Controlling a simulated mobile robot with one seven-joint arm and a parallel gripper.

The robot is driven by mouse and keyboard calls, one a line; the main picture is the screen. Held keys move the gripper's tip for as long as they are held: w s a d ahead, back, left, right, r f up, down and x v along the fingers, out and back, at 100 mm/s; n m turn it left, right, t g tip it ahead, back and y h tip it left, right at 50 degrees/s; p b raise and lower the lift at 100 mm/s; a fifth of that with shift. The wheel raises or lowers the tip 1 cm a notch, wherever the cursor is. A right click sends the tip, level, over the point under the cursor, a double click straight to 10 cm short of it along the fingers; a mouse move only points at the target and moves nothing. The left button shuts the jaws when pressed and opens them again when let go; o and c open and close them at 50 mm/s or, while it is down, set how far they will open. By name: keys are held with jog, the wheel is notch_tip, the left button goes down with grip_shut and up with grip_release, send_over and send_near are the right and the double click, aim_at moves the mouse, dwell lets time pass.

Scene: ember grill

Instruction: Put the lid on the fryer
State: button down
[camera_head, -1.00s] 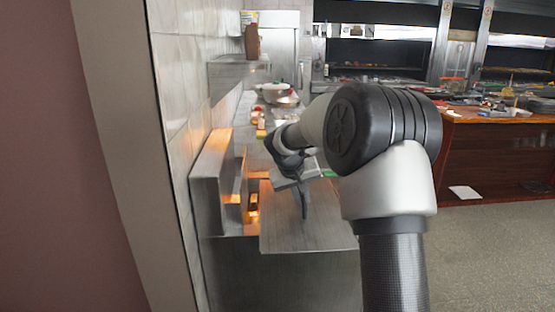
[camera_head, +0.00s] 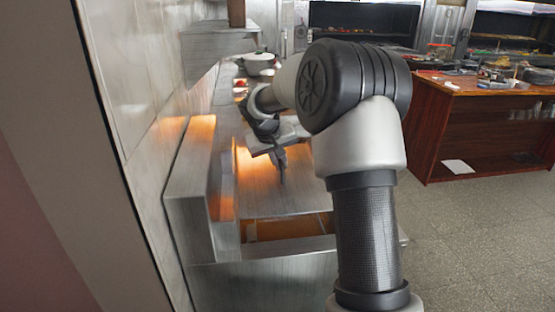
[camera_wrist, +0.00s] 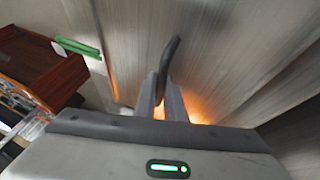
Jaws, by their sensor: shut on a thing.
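The fryer (camera_head: 215,278) is a steel unit against the tiled wall at the left. Its lid (camera_head: 265,200) is a flat brushed-steel sheet over the fryer; it also fills much of the wrist view (camera_wrist: 225,50). An orange-lit opening (camera_head: 290,228) shows at the lid's near edge. My gripper (camera_head: 280,165) is above the lid, and the wrist view shows its fingers (camera_wrist: 163,100) shut on the lid's dark upright handle (camera_wrist: 169,58). I cannot tell whether the lid touches the fryer all round. Part of its right side is hidden by my arm.
A steel back panel (camera_head: 190,165) rises along the fryer's left side, under a wall shelf (camera_head: 220,42). A pot (camera_head: 260,62) stands on the counter behind. A wooden counter (camera_head: 480,125) with clutter is at the right. Open floor (camera_head: 470,230) lies between.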

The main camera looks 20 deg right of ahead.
jog(key=shift+f+b, duration=3.4)
jog(key=shift+f, duration=1.05)
jog(key=shift+f+b, duration=0.35)
jog(key=c, duration=1.7)
grip_release()
jog(key=shift+c, duration=0.2)
jog(key=shift+f, duration=0.1)
